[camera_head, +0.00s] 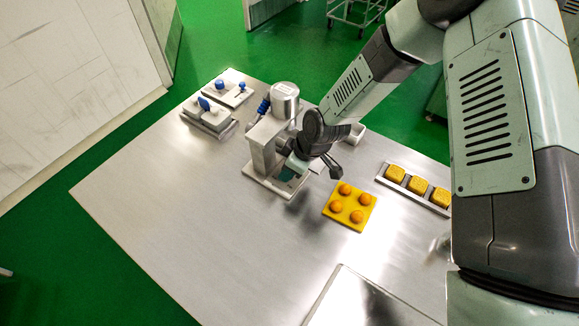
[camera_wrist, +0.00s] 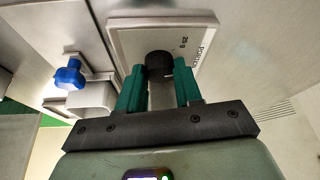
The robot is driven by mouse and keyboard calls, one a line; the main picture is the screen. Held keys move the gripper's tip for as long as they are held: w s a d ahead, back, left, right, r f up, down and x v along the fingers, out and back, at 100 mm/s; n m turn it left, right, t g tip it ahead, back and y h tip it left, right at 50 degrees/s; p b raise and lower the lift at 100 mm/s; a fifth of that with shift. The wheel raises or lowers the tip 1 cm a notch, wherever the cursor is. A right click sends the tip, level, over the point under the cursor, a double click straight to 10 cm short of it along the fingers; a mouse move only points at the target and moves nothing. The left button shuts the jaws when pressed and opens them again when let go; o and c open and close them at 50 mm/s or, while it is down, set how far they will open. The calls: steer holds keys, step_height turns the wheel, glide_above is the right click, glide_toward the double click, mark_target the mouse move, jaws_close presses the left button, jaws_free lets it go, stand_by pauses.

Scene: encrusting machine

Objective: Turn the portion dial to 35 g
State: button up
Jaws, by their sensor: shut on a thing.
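The portion dial (camera_wrist: 159,64) is a dark round knob on a light panel (camera_wrist: 196,27) in the wrist view. The panel bears a "25 g" mark and part of the word "PORTION" to the right of the knob. Other marks are hidden. My gripper (camera_wrist: 160,88) has green fingers on either side of the knob and is shut on it. In the head view my gripper (camera_head: 291,170) is at the front of the encrusting machine (camera_head: 263,140), which has a steel hopper (camera_head: 285,98). My arm hides the dial there.
A yellow board (camera_head: 349,214) with several orange balls lies right of the machine. A tray (camera_head: 441,209) of yellow blocks is farther right. Two boxes with blue knobs (camera_head: 208,117) stand at the table's back left. The table's left front is clear.

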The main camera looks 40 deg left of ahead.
steer(key=m+t, duration=0.1)
steer(key=m, duration=0.2)
steer(key=m+t, duration=0.1)
steer(key=m, duration=0.2)
steer(key=shift+s, duration=0.2)
steer(key=m+t, duration=0.1)
steer(key=m, duration=0.1)
steer(key=m+h, duration=0.1)
steer(key=m, duration=0.2)
steer(key=shift+a+t, duration=0.1)
steer(key=shift+t, duration=0.3)
steer(key=o, duration=1)
steer(key=shift+h, duration=0.3)
steer(key=v, duration=1.1)
steer(key=shift+s+f, duration=0.15)
